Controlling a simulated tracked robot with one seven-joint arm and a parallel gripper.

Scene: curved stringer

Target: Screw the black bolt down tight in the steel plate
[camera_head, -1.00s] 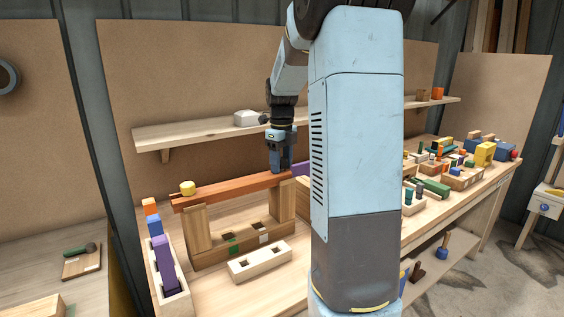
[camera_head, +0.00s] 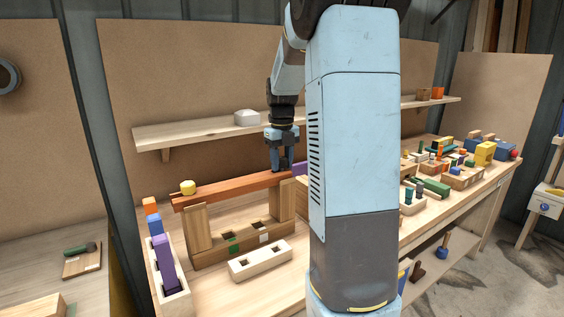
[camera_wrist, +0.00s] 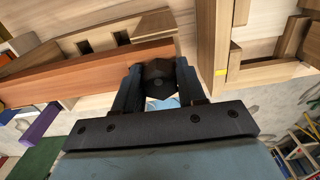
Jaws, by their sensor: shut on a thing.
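My gripper (camera_head: 283,167) points down at the right end of the reddish-orange beam (camera_head: 235,187) in the head view. In the wrist view my gripper (camera_wrist: 158,78) is shut on the black bolt (camera_wrist: 158,70), whose dark faceted head shows between the fingers. The bolt's shank is hidden, so I cannot tell how deep it sits. The beam also shows in the wrist view (camera_wrist: 70,78), left of the fingers. I cannot make out the steel plate for certain in either view.
The beam lies on wooden posts (camera_head: 200,228), with a yellow knob (camera_head: 188,187) on its left end. A pale block with holes (camera_head: 260,262) lies in front. A wooden shelf (camera_head: 195,132) runs behind. Several coloured blocks crowd the bench at right.

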